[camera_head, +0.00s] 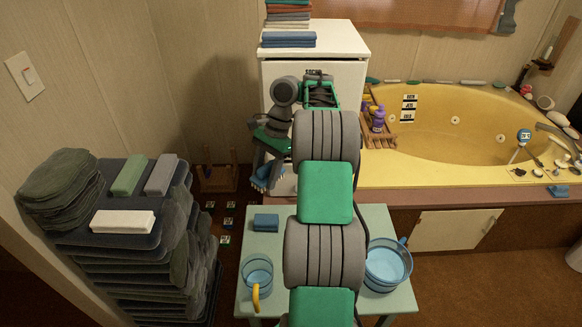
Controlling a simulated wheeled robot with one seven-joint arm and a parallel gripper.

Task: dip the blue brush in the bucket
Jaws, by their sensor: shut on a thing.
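The blue brush (263,184) hangs from my gripper (267,163), its bristly blue end lowest. It is held in the air beyond the far left of the small pale green table, in front of the white cabinet. The jaws are dark and partly hidden by my green and grey arm links. A wide blue see-through bucket (387,266) stands on the table's right side, apart from the brush.
The pale green table (230,298) also holds a blue see-through jug (257,270) with a yellow handle and a blue block (266,222). A stack of dark slabs (180,262) stands left; the white cabinet (345,38) and yellow tub (450,175) stand behind.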

